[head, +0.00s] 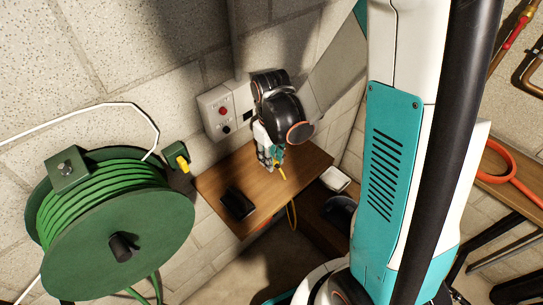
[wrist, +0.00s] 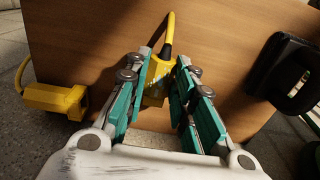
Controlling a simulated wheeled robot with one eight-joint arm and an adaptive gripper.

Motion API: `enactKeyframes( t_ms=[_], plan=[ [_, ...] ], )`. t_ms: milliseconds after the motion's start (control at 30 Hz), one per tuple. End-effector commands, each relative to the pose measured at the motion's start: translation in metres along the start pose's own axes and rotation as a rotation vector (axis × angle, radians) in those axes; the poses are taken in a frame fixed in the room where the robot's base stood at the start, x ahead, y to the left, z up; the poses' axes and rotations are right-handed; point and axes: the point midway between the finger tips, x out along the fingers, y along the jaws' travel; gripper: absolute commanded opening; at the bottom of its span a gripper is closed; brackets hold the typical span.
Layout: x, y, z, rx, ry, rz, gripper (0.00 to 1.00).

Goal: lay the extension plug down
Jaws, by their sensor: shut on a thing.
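The extension plug is yellow with a yellow cord and shows between my gripper's fingers in the wrist view (wrist: 157,80). In the head view a little of its yellow (head: 281,173) shows below my gripper (head: 271,160). My gripper, also in the wrist view (wrist: 160,72), is shut on the plug, with a teal-padded finger on each side. The plug is over the brown wooden shelf (head: 215,182); I cannot tell whether it touches the wood. The cord runs away from the fingers across the shelf.
A black object (head: 237,204) sits on the shelf and shows at the right in the wrist view (wrist: 276,68). A yellow connector (head: 183,163) is left of the shelf, near the green cable reel (head: 120,235). A grey control box (head: 222,112) is on the wall behind.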

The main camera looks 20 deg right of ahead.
Motion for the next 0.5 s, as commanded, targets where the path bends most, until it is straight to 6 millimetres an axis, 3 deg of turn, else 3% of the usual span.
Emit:
enactKeyframes(
  t_ms=[500],
  plan=[
    [0.0088, 0.0000, 0.0000, 0.000, 0.000, 0.000, 0.00]
  ],
)
